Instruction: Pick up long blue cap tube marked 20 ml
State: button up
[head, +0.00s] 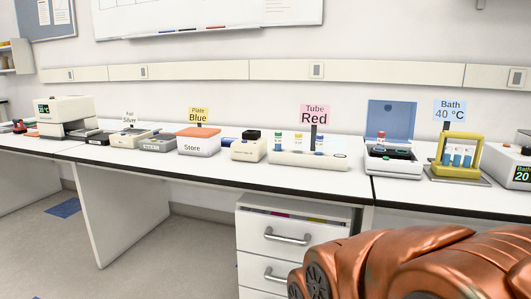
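Several small tubes stand in a white rack (305,159) on the bench, near the "Tube Red" sign. One blue-capped tube (319,143) stands just below that sign, and another tube (278,142) with a blue-green cap stands at the rack's left end. Blue tubes (457,156) also stand in a yellow-framed holder (443,172) to the right. A dark blue item (229,142) lies beside a cream device. No 20 ml marking is readable on any tube. My gripper is not visible; only a copper-coloured part of my arm fills the lower right.
A device with a raised blue lid (391,120) stands between the rack and the yellow holder. A "Store" box (199,145) and several small devices stand leftward. Drawers (290,245) stand under the bench. Open floor (150,270) lies at lower left.

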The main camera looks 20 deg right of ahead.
aim_at(320, 142)
jog(key=u, duration=1.05)
jog(key=i, duration=1.5)
jog(key=z, duration=1.45)
